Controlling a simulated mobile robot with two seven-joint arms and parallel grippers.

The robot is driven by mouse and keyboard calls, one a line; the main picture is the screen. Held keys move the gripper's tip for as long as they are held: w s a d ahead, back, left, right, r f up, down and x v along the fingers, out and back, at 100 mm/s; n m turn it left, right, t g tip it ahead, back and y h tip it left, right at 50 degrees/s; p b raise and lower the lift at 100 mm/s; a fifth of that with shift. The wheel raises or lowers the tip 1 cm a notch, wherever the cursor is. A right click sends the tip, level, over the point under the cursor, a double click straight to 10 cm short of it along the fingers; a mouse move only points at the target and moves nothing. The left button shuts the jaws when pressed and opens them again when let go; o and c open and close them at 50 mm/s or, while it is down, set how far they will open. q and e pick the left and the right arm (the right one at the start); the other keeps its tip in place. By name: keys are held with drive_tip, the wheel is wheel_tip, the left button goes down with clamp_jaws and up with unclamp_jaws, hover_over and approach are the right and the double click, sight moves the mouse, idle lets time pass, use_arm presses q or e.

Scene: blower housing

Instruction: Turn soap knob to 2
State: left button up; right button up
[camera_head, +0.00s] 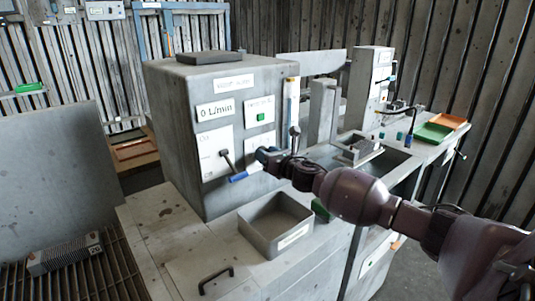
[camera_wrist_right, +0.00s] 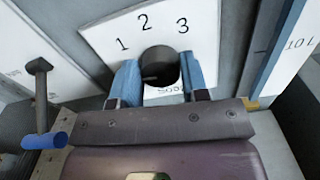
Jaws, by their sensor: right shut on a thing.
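The soap knob (camera_wrist_right: 160,62) is a dark round knob on a white plate (camera_wrist_right: 110,38) marked 1, 2 and 3, in the right wrist view. A partly covered label under it appears to read SOAP. The blue fingers of my right gripper (camera_wrist_right: 162,78) stand on either side of the knob and are shut on it. I cannot tell which number the knob points to. In the head view my right gripper (camera_head: 264,157) is at the front of the grey machine (camera_head: 185,90) and hides the knob. My left gripper is not in view.
A lever with a blue handle (camera_head: 238,177) sticks out just left of my right gripper; it also shows in the right wrist view (camera_wrist_right: 44,140). An open grey bin (camera_head: 262,243) stands below my right arm. A display reading 0 L/min (camera_head: 214,110) is above.

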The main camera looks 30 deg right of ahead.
use_arm(q)
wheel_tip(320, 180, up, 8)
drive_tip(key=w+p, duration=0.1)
drive_tip(key=p, duration=0.5)
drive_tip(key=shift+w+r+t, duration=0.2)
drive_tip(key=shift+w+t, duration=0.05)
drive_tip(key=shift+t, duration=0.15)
use_arm(e)
drive_tip(key=m, duration=1.6)
drive_tip(key=shift+d+f, duration=0.1)
drive_tip(key=shift+d, duration=0.1)
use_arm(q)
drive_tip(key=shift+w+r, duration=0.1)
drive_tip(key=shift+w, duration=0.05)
use_arm(e)
drive_tip(key=shift+m, duration=0.4)
drive_tip(key=o, duration=0.9)
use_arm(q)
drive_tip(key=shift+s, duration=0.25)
use_arm(e)
drive_tip(key=shift+s, duration=0.1)
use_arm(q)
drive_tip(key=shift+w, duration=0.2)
use_arm(e)
drive_tip(key=s, duration=0.7)
drive_tip(key=s+d, duration=0.1)
drive_tip(key=s, duration=0.2)
drive_tip(key=shift+s, duration=0.3)
